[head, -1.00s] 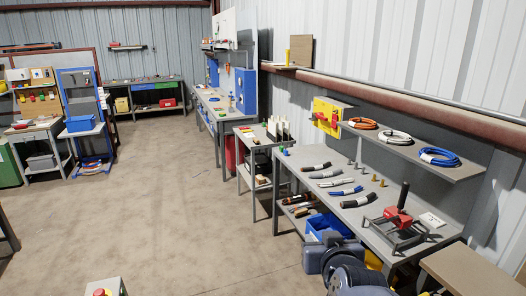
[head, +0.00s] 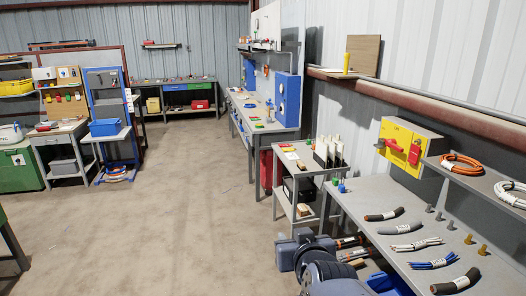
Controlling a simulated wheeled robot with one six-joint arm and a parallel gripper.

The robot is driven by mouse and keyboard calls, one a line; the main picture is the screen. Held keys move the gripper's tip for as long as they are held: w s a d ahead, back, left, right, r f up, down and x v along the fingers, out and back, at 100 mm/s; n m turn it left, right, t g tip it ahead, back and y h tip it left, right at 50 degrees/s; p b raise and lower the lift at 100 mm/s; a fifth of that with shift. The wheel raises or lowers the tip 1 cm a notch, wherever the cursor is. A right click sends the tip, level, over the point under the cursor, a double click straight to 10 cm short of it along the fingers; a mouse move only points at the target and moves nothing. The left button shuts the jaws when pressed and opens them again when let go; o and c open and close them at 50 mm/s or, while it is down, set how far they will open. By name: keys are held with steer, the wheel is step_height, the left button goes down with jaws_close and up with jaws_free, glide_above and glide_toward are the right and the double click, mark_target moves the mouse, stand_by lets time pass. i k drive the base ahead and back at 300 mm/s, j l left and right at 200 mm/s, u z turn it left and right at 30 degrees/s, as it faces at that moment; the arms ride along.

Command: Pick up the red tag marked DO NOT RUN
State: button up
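No lettering reading DO NOT RUN is legible, so I cannot tell which red item is the tag. A yellow switch box (head: 409,138) on the right wall has a red handle (head: 394,146) and a red piece (head: 414,153) hanging at its right. Small red, yellow and green items (head: 62,98) hang on the pegboard at the far left; they are too small to read. A small red and yellow item (head: 287,146) lies on the cart top. My arm shows at the bottom centre, but my gripper's fingers are not visible.
The right workbench (head: 376,188) holds several cable pieces and brass fittings. A grey cart (head: 308,160) stands beyond it, then a longer bench (head: 262,114) with blue panels. Cable coils lie on the shelf (head: 487,186). The concrete floor (head: 170,210) at centre-left is clear.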

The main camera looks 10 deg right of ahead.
mark_target(415, 150)
steer(key=i+z, duration=0.25)
steer(key=i, duration=0.3)
steer(key=i+j+z, duration=0.3)
steer(key=i, duration=0.2)
steer(key=i+j+z, duration=0.25)
steer(key=i, duration=0.3)
steer(key=i+j+z, duration=0.1)
steer(key=i+z, duration=0.2)
steer(key=z, duration=0.15)
steer(key=i+j+z, duration=0.2)
steer(key=z, duration=0.25)
steer(key=i+j+z, duration=0.6)
steer(key=z, duration=0.3)
steer(key=j+z, duration=0.1)
steer(key=j, duration=0.15)
steer(key=i+j+z, duration=0.15)
steer(key=j, duration=0.1)
